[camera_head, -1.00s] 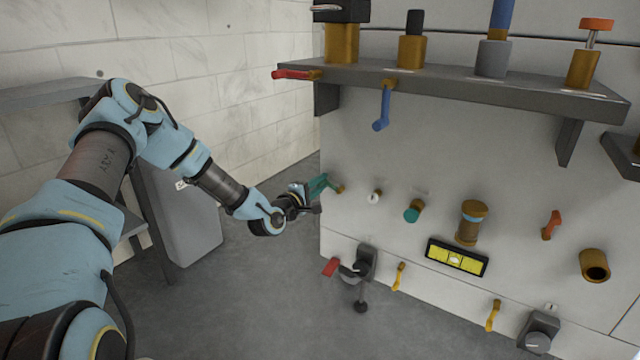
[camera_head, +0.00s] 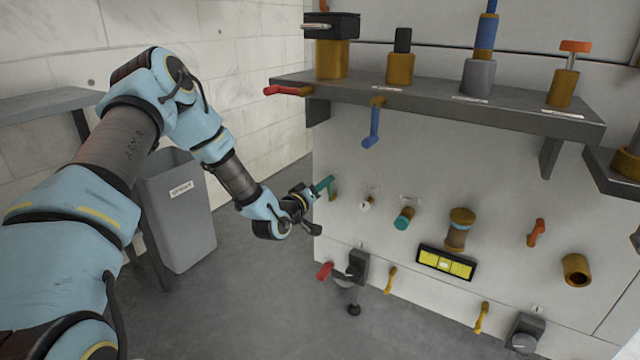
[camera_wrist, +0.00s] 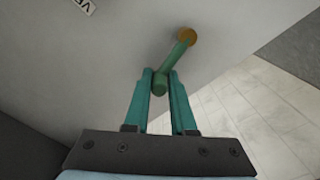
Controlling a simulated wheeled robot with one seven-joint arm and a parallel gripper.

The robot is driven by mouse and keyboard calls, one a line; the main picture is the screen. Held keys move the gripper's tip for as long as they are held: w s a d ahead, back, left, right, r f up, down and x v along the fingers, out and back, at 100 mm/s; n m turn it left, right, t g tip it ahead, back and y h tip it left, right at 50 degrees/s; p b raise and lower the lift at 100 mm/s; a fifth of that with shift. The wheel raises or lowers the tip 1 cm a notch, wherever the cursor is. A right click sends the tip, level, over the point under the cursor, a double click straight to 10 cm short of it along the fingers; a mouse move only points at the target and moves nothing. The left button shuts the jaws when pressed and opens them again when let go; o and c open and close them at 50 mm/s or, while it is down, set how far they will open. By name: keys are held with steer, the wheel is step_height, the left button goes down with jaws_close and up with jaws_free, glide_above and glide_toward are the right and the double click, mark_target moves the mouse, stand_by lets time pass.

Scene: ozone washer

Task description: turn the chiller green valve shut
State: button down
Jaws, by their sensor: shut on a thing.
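The green valve handle (camera_head: 325,185) sits at the left edge of the white panel, on a brass stem (camera_head: 332,196). In the wrist view the green handle (camera_wrist: 174,62) slants down from its brass base (camera_wrist: 187,37) to between my fingers. My gripper (camera_head: 313,192) is at the handle's free end. In the wrist view my gripper (camera_wrist: 161,78) has its two teal fingers on either side of the handle's end, shut on it. In the head view the fingertips are small and blend with the handle, so the exact contact is hard to see there.
A red-handled fitting (camera_head: 325,271) is below the valve, and a teal knob (camera_head: 403,218) is to its right. A shelf (camera_head: 430,105) with a hanging blue lever (camera_head: 374,128) juts out above. A grey bin (camera_head: 180,212) stands left behind my arm.

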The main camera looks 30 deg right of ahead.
steer(key=shift+s+d+m, duration=0.25)
steer(key=shift+s+m, duration=0.15)
steer(key=shift+m, duration=0.4)
steer(key=shift+s+d+m, duration=0.2)
steer(key=shift+s+m, duration=0.15)
steer(key=shift+m, duration=0.45)
steer(key=shift+s, duration=0.15)
steer(key=c, duration=0.8)
jaws_free()
steer(key=shift+a, duration=0.2)
steer(key=p+v, duration=0.2)
steer(key=v, duration=0.8)
steer(key=shift+s+a+r, duration=0.1)
steer(key=shift+a, duration=0.05)
